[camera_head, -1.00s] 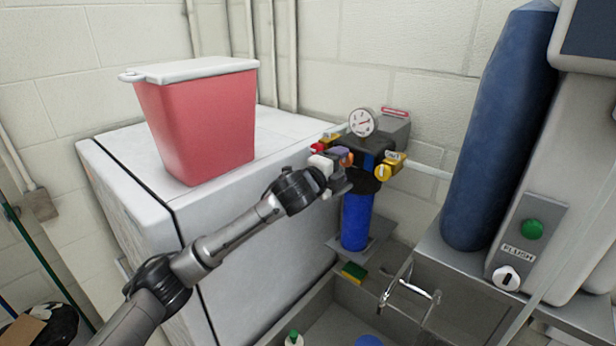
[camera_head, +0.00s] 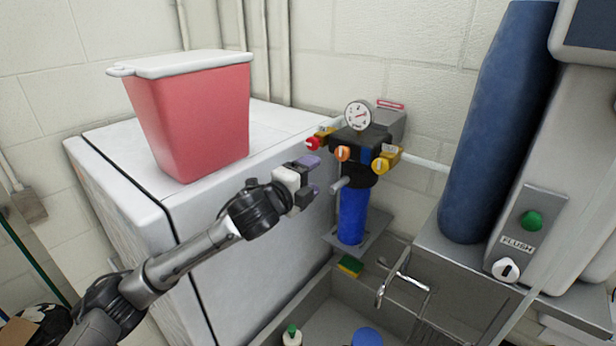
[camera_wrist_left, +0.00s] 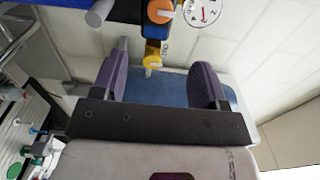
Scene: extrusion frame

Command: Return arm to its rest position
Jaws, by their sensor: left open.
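My left arm comes in from the lower left in the head view. Its gripper (camera_head: 314,176) is open and empty, with purple finger pads, in front of the white cabinet's right side. It is left of and apart from the valve and filter assembly (camera_head: 352,146). In the left wrist view the two fingers (camera_wrist_left: 160,84) stand wide apart with nothing held between them. A yellow valve knob (camera_wrist_left: 153,60) and an orange knob (camera_wrist_left: 160,12) show beyond the fingers. My right gripper is not in view.
A red bin (camera_head: 195,115) with a white lid stands on the white cabinet (camera_head: 265,150). A pressure gauge (camera_head: 358,115) tops the assembly. Below are a metal sink (camera_head: 330,310), faucet (camera_head: 395,285) and sponge (camera_head: 349,266). A blue cylinder (camera_head: 490,130) stands at the right.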

